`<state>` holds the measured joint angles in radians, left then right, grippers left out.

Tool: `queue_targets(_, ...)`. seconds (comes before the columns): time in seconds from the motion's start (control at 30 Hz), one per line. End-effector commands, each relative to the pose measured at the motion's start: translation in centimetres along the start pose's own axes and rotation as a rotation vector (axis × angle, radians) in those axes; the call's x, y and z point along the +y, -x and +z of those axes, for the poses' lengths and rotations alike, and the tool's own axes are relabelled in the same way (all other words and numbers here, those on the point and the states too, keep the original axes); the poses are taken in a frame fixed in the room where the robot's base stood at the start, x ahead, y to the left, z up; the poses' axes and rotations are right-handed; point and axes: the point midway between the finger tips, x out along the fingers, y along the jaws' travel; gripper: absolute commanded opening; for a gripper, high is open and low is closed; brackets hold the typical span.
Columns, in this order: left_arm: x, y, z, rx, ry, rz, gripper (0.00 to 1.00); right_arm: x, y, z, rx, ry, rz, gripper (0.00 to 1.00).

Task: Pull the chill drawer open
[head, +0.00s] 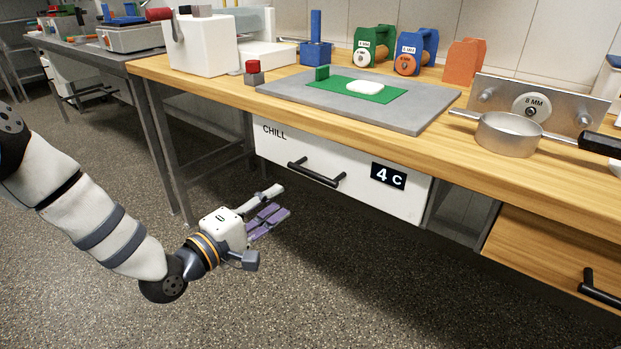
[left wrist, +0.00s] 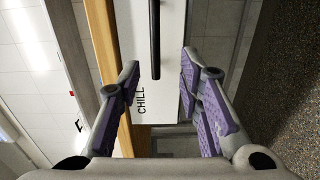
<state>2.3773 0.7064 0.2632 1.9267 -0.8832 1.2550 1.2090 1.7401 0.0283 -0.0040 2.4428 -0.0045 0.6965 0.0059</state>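The chill drawer (head: 340,172) is a white drawer front under the wooden tabletop, marked CHILL and 4 C, and it looks closed. Its black bar handle (head: 317,173) runs level across the front. My left gripper (head: 272,205) is open and empty, in front of the drawer, to the left of the handle and a little lower in the head view. In the left wrist view the handle (left wrist: 155,40) lies ahead between the two purple-padded fingers (left wrist: 160,85), apart from them. The white drawer front (left wrist: 172,75) shows behind it. My right gripper is in neither view.
The wooden tabletop (head: 450,145) overhangs the drawer. A grey slab with a green mat (head: 345,88) and a metal ring with a handle (head: 508,135) lie on it. A wooden drawer (head: 540,255) is at the right. The floor before the drawer is clear.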

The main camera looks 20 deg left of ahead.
Motion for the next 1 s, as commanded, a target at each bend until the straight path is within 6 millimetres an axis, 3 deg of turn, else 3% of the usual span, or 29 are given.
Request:
queue_targets(0.17,0.6,-2.1,-0.2,-0.001,0.006,0.023,0.33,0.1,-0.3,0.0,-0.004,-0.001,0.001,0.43)
queue_targets(0.4,0.5,-8.2,-0.1,-0.001,0.005,0.018,0.33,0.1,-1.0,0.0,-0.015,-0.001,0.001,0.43)
queue_targets(0.6,0.6,-11.5,-0.2,0.0,0.006,0.016,0.33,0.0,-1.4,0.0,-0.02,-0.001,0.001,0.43)
queue_targets(0.93,0.7,-12.2,-0.2,0.001,0.008,0.016,0.33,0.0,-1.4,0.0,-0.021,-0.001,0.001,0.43)
queue_targets(1.0,0.7,-12.2,-0.2,0.001,0.008,0.016,0.19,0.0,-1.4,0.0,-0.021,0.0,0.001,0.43)
